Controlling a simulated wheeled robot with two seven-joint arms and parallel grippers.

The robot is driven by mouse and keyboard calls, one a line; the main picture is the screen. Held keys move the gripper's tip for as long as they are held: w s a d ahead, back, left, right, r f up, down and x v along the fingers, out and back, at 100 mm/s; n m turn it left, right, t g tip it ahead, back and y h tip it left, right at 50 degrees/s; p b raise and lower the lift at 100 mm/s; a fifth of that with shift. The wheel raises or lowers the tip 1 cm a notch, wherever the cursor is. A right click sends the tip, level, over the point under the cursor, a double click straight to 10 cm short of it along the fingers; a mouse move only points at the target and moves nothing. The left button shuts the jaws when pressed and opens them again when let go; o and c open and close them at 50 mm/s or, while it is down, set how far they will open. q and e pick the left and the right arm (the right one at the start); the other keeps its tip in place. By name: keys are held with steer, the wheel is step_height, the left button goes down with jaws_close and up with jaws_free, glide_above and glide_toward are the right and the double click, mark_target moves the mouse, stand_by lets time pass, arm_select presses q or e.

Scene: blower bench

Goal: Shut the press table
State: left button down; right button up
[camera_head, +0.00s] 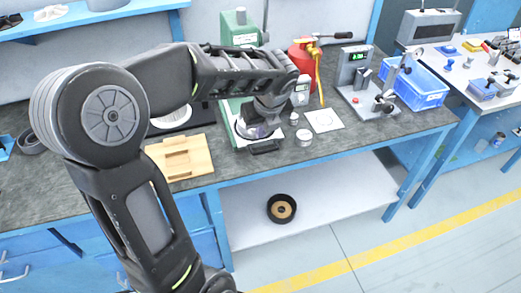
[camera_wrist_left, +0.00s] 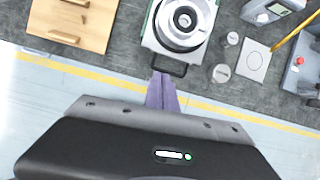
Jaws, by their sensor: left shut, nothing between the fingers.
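The press (camera_head: 240,30) is a green machine on the workbench, partly hidden behind my left arm. Its table shows in the left wrist view as a pale plate with green edges (camera_wrist_left: 151,38), carrying a round metal fixture (camera_wrist_left: 183,20). A black bar handle (camera_wrist_left: 168,68) sticks out from the table's front edge; it also shows in the head view (camera_head: 265,147). My left gripper (camera_wrist_left: 161,78) is shut and empty, its fingertips at the left part of the handle; whether they touch it I cannot tell. In the head view the gripper (camera_head: 258,130) hangs over the table and hides part of it.
A wooden block (camera_head: 180,157) lies left of the press. Small metal cylinders (camera_head: 304,138) and a white card (camera_head: 324,121) lie right of it. A red container (camera_head: 300,57), a display stand (camera_head: 355,68) and a blue crate (camera_head: 420,88) stand farther right. Floor in front is clear.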

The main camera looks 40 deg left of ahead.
arm_select(q)
steer(key=shift+m, duration=0.5)
steer(key=shift+x, duration=5.15)
arm_select(e)
steer(key=shift+w+f, duration=0.1)
steer(key=shift+f, duration=0.05)
